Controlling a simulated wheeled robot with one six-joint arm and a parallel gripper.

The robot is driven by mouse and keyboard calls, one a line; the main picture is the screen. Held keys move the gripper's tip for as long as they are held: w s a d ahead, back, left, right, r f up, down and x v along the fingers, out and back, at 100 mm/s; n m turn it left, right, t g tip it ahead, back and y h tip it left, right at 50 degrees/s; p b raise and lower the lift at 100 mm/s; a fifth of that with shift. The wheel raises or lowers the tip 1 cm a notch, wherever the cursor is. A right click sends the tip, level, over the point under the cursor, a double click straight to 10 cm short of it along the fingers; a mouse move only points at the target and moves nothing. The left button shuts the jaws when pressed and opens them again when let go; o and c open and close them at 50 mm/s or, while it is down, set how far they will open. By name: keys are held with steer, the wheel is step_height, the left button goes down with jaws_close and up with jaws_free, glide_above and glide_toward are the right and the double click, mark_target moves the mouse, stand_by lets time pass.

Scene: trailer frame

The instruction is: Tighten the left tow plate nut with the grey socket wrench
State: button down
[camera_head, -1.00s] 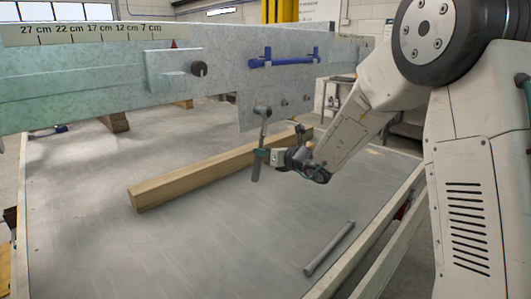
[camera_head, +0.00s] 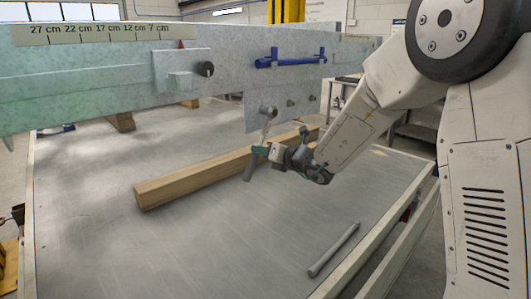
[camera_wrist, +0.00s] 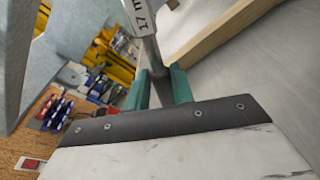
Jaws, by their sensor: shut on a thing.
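The grey socket wrench (camera_head: 248,173) is in my gripper (camera_head: 262,151), which is shut on its handle. Its head (camera_head: 268,111) is up at the left of the tow plate (camera_head: 252,103), and the handle slants down and left. The head covers the left nut's place, so I cannot tell how fully it is seated. Two other nuts (camera_head: 290,103) show to its right on the plate. In the wrist view the teal fingers of my gripper (camera_wrist: 161,87) are on either side of the wrench shank (camera_wrist: 151,52), which bears a label starting with 17.
A wooden beam (camera_head: 190,181) lies on the table (camera_head: 120,250) below and behind the wrench. A grey bar (camera_head: 334,249) lies at the front right. A blue handle (camera_head: 290,60) and a black knob (camera_head: 206,69) are on the trailer frame (camera_head: 80,75) above.

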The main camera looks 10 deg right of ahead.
steer(key=shift+r, duration=0.1)
steer(key=w+d+n+t+h, duration=0.1)
steer(key=w+d+n+h, duration=0.1)
steer(key=w+d+n, duration=0.4)
steer(key=d+n, duration=0.4)
steer(key=shift+w+n, duration=0.4)
stand_by(0.8)
steer(key=shift+s+a+f+m, duration=0.5)
steer(key=shift+a+m, duration=0.1)
steer(key=shift+m, duration=0.2)
steer(key=shift+a, duration=0.1)
